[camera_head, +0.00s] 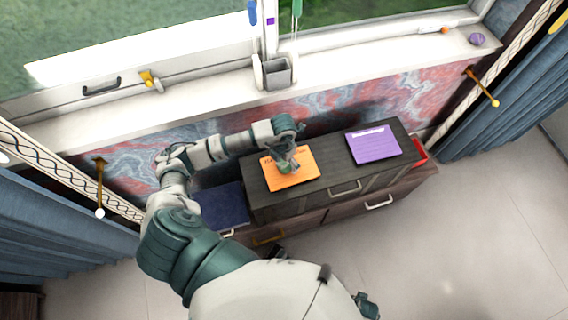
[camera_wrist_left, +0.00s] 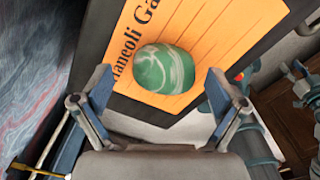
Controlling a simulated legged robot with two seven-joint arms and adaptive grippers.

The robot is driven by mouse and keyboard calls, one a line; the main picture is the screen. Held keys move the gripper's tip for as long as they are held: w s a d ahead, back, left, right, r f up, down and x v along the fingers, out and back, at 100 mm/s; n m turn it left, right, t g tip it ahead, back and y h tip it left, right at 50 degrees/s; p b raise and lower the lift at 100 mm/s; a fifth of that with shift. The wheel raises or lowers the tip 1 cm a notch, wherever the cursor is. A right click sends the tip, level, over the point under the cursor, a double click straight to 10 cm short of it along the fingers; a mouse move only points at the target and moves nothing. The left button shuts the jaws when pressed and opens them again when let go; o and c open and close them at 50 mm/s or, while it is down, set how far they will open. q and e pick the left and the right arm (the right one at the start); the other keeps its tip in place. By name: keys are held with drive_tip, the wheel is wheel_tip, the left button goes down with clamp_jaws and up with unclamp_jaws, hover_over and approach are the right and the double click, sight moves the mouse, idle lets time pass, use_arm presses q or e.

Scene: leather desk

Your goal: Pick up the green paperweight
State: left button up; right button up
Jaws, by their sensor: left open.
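The green paperweight (camera_wrist_left: 165,70), rounded with pale marbled streaks, rests on an orange book (camera_wrist_left: 215,40) with dark lettering. In the wrist view it lies between and just beyond the two fingertips of my left gripper (camera_wrist_left: 160,90), which is open and empty. A gap shows on both sides of the paperweight. In the head view my left gripper (camera_head: 288,160) hangs over the orange book (camera_head: 300,178) on the dark cabinet and mostly hides the paperweight. I cannot make out my right gripper.
A purple book (camera_head: 373,145) lies on the dark cabinet (camera_head: 330,193), right of the orange one. A dark blue item (camera_head: 222,206) is left of it, a red one (camera_head: 419,153) right. A marbled wall and window sill (camera_head: 200,105) stand behind. Open floor (camera_head: 450,240) is at the right.

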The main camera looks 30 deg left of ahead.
use_arm(q)
drive_tip(key=shift+d+f, duration=0.1)
drive_tip(key=shift+f, duration=0.5)
drive_tip(key=shift+d+r, duration=0.1)
drive_tip(key=shift+c, duration=1.1)
drive_tip(key=c, duration=1.3)
drive_tip(key=shift+r, duration=0.1)
